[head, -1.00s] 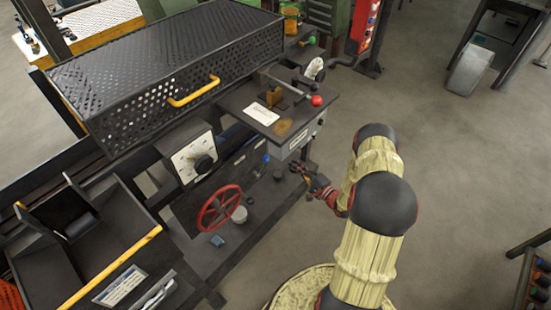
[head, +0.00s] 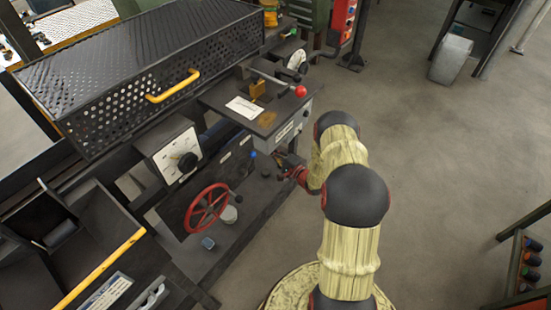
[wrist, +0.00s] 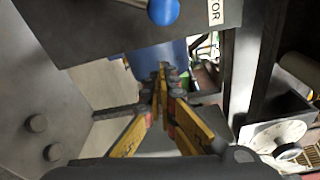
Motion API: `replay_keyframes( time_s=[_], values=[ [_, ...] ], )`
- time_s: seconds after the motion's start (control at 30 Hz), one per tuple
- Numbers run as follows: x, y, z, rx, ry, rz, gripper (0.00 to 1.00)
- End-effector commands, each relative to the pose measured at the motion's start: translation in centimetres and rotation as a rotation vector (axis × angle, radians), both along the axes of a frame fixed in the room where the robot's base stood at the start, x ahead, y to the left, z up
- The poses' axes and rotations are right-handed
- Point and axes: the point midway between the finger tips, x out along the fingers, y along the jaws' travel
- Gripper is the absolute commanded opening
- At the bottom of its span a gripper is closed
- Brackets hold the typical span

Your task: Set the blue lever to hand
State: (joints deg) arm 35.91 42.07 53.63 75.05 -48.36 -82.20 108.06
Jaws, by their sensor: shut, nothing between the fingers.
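The blue lever shows as a small blue knob (head: 253,154) on the machine's front, left of my gripper and below the grey box. In the wrist view its round blue knob (wrist: 163,11) is at the top edge, beside a plate with a label ending in "TOR". My gripper (wrist: 163,72) is shut and empty, its yellow and black fingers together below the knob in the picture and apart from it. In the head view my gripper (head: 284,160) is small and partly hidden against the machine. The lever's shaft and its position marks cannot be made out.
A red handwheel (head: 207,208) and a dial panel (head: 177,152) are left of the lever. A red-knobbed lever (head: 300,91) stands above on the grey box (head: 285,133). A perforated black cover (head: 140,75) is behind.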

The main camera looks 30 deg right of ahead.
Motion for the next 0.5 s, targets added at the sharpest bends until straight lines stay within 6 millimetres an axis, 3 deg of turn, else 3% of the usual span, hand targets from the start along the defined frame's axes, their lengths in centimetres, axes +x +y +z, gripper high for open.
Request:
replay_keyframes(
  time_s=[0.03,0.23,0.5],
  values=[
    [0.8,0.4,-0.2,0.0,-0.001,0.003,0.0],
    [-0.9,2.5,0.5,0.001,0.0,0.001,0.0],
    [-1.6,3.5,0.7,0.0,0.0,0.0,0.0]
  ],
)
